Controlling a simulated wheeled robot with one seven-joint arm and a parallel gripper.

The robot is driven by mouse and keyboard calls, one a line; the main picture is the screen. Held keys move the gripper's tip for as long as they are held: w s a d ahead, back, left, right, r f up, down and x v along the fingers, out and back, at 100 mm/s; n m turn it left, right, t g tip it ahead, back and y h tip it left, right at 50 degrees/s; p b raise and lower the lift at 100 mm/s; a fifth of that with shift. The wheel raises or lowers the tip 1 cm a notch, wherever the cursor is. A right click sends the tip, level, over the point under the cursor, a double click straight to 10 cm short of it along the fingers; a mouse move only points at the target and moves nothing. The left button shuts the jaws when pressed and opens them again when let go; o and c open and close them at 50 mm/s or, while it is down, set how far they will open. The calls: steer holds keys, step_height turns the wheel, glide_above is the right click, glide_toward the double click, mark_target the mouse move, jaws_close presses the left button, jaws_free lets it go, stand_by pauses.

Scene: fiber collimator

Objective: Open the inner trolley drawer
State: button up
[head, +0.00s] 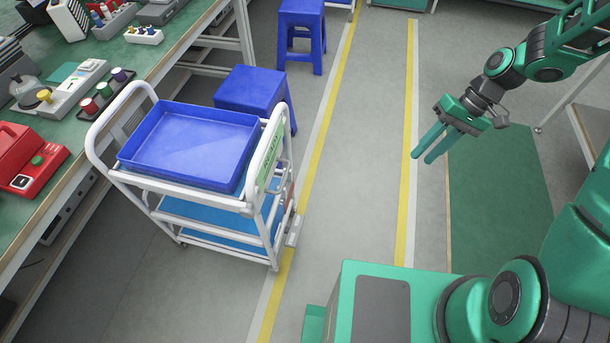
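A white-framed trolley (187,186) stands left of centre, beside the workbench. A blue open tray (190,146) sits on its top and looks empty. Lower blue shelf surfaces (205,212) show beneath it, partly hidden by the frame. I cannot tell which part is the inner drawer, and no drawer is seen pulled out. My gripper (422,158) is at the upper right, to the right of the trolley and well apart from it. Its two green fingers point down and left, with a gap between them and nothing held.
A workbench (150,52) with a red device (28,160) and other equipment runs along the left. Blue stools (250,92) stand behind the trolley. Yellow floor lines (412,95) cross the open grey floor between the trolley and my arm. A green mat (495,200) lies at right.

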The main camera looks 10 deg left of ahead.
steer(key=w+a+f+n+g+y, duration=0.15)
steer(key=a+f+y, duration=0.25)
steer(key=a+f, duration=0.8)
steer(key=y, duration=0.7)
glide_toward(285, 176)
steer(key=shift+m+g, duration=0.25)
steer(key=shift+g, duration=0.1)
steer(key=x, duration=0.6)
steer(key=f+x, duration=0.1)
steer(key=x, duration=0.3)
steer(key=shift+w, duration=0.2)
